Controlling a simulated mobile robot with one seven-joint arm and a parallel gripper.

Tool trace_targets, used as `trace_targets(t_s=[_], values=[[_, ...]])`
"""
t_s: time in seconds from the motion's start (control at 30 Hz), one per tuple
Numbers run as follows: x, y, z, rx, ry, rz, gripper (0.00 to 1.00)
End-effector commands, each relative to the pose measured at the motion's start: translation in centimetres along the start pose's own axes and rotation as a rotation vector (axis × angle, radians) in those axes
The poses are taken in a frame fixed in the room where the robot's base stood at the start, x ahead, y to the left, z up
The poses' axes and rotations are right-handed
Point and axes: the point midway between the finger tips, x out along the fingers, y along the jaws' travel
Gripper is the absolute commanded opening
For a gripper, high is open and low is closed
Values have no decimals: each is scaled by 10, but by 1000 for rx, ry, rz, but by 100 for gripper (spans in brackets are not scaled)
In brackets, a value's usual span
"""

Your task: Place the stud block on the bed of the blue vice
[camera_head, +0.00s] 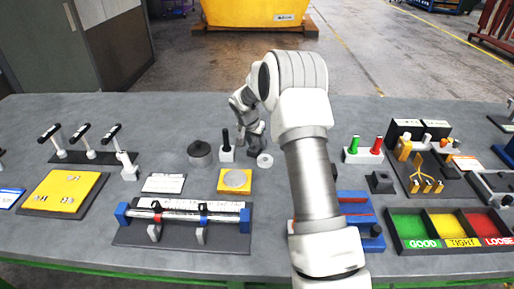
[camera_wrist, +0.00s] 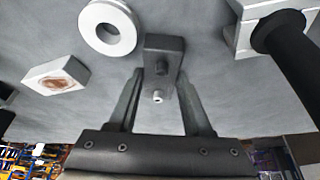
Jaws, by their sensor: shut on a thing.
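My gripper (camera_wrist: 160,76) is shut on a dark grey block with small studs, the stud block (camera_wrist: 164,46), in the wrist view. The block lies between the two fingers, above the grey bench. In the head view my wrist hangs over the middle of the bench, beside a pale ring; the held block cannot be made out there. A blue fixture with a red strip, apparently the blue vice (camera_head: 354,197), stands right of my arm, which hides its left part. Its bed cannot be seen clearly.
The pale ring (camera_head: 265,160) and a white block with a black handle (camera_head: 227,153) stand close to my gripper. A clamped rod fixture (camera_head: 180,238) lies front left.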

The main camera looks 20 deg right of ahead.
Motion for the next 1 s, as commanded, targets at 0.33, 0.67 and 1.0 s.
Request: trace_targets(t_s=[0.33, 0.67, 1.0], values=[[0, 0, 0, 0, 0, 0, 0], [-2, -1, -2, 1, 3, -2, 0], [-33, -1, -15, 3, 8, -4, 0]])
